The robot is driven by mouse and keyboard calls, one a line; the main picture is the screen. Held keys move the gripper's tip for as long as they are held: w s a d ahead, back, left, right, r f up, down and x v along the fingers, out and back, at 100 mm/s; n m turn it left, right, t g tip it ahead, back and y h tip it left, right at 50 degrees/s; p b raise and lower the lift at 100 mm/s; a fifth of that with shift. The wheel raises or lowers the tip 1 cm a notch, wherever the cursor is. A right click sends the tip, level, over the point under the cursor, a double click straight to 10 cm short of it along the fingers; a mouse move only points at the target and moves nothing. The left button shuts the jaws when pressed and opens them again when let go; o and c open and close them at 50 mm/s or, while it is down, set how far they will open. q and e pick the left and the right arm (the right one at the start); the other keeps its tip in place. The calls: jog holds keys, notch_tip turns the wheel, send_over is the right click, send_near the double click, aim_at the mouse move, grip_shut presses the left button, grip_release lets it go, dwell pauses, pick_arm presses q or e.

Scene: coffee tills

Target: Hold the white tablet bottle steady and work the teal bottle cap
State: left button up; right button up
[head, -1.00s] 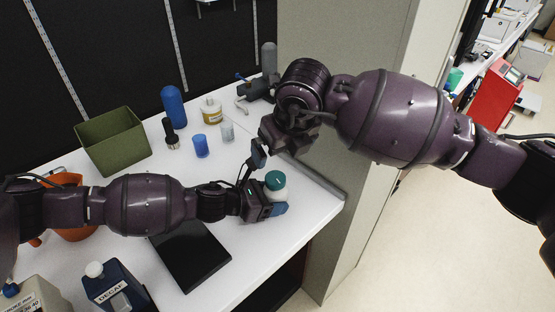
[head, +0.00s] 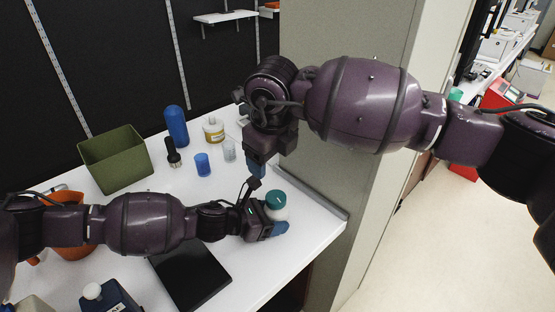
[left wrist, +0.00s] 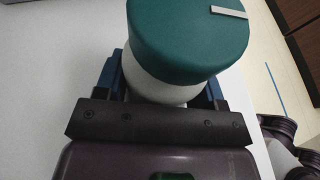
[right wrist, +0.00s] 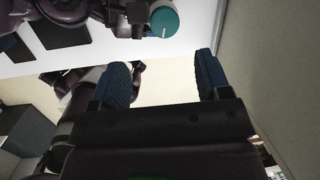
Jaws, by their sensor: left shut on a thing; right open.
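The white tablet bottle (head: 279,212) stands upright near the right end of the white counter, with the teal bottle cap (head: 275,200) on top. My left gripper (head: 272,226) is shut around the bottle's white body, below the cap. In the left wrist view the cap (left wrist: 188,40) fills the top, with a pale mark on it, and the white body (left wrist: 160,88) sits between the blue fingers. My right gripper (head: 256,176) points down, above and left of the cap. In the right wrist view its fingers (right wrist: 160,80) are apart and empty, and the cap (right wrist: 164,22) lies beyond them.
A black pad (head: 188,274) lies left of the bottle. Behind stand a blue cup (head: 202,165), a clear cup (head: 229,152), a blue bottle (head: 176,127), a yellow-labelled jar (head: 214,131) and a green bin (head: 116,158). A grey wall panel (head: 335,130) rises at the counter's right end.

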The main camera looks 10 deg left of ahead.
aim_at(277, 197)
jog(key=f+n, duration=0.4)
jog(key=w+f+n+g, duration=0.1)
jog(key=f+n, duration=0.2)
jog(key=n, duration=0.1)
jog(key=w+f+n+g+h, duration=0.1)
jog(key=f+n, duration=0.3)
jog(key=shift+d+f, duration=0.3)
jog(key=shift+d, duration=0.1)
jog(key=shift+f, duration=0.25)
jog(key=shift+c, duration=0.3)
jog(key=c, duration=0.6)
jog(key=o, duration=0.7)
jog(key=shift+o, duration=0.2)
jog(key=shift+r, duration=0.15)
